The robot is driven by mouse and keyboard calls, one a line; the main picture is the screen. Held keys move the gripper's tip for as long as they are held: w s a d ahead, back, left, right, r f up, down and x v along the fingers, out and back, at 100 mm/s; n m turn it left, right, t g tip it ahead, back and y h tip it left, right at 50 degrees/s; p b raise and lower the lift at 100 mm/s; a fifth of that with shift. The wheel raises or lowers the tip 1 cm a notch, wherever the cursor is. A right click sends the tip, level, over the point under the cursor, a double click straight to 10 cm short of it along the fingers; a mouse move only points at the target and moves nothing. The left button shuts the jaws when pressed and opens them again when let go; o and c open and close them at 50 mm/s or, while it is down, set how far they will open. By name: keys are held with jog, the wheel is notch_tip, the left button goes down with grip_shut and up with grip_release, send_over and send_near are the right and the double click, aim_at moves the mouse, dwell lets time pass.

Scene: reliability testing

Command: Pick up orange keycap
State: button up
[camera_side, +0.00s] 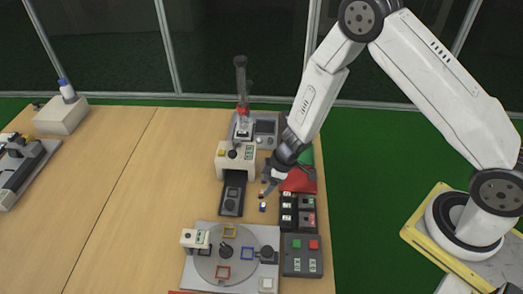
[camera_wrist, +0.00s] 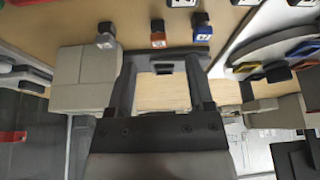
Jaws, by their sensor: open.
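The orange keycap (camera_wrist: 158,42) is small with a dark top. In the wrist view it stands on the wooden table between a grey keycap (camera_wrist: 106,40) on its left and a blue keycap (camera_wrist: 202,30) on its right. In the side view the orange keycap (camera_side: 262,194) is a tiny spot just below my gripper (camera_side: 268,182), with the blue keycap (camera_side: 262,207) nearer the camera. My gripper (camera_wrist: 160,62) is open, and the orange keycap lies past its fingertips, in line with the gap. I see nothing held. In the side view the grey keycap cannot be made out.
A black box with several switches (camera_side: 288,215) stands close on the right. A dark slide fixture (camera_side: 232,193) and a beige press unit (camera_side: 236,158) are on the left. A round turntable (camera_side: 207,268) with coloured frames is in front.

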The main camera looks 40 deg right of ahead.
aim_at(262, 191)
jog(key=shift+x, duration=2.45)
jog(key=shift+d, duration=0.1)
grip_shut()
